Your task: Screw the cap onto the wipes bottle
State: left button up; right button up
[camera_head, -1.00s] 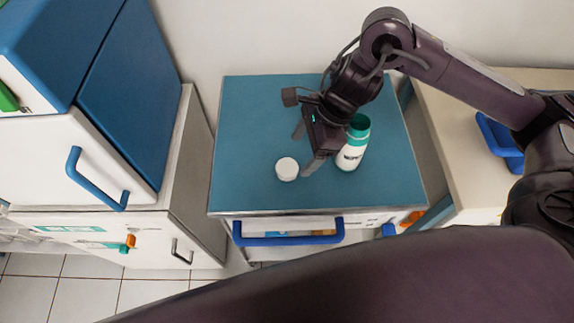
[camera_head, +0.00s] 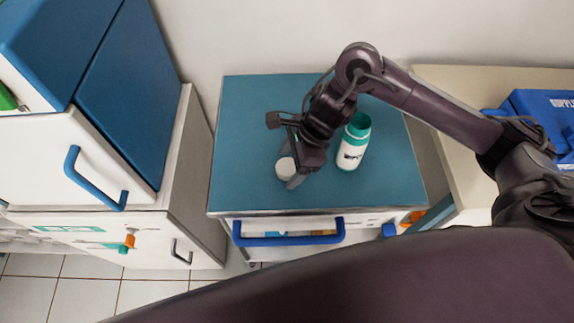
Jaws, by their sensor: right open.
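The wipes bottle (camera_head: 352,147) is white with a green top section and a label. It stands on the blue top of the cart (camera_head: 245,120), right of my gripper. The white round cap (camera_head: 285,168) lies on the cart top, left of the bottle and apart from it. My right gripper (camera_head: 291,168) is open and low at the cap, with a finger in front of the cap's right side. Whether the fingers touch the cap cannot be told. My left gripper is not in view.
A blue and white cabinet (camera_head: 130,120) stands at the left. A beige counter (camera_head: 450,95) with a blue supply box (camera_head: 545,112) is at the right. The cart has a blue handle (camera_head: 290,240) at its front. The back and left of the cart top are clear.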

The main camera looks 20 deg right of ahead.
aim_at(290, 166)
jog(key=c, duration=1)
jog(key=shift+r, duration=0.1)
jog(key=shift+c, duration=0.2)
notch_tip(290, 166, up, 20)
jog(key=p, duration=0.4)
jog(key=shift+p, duration=0.35)
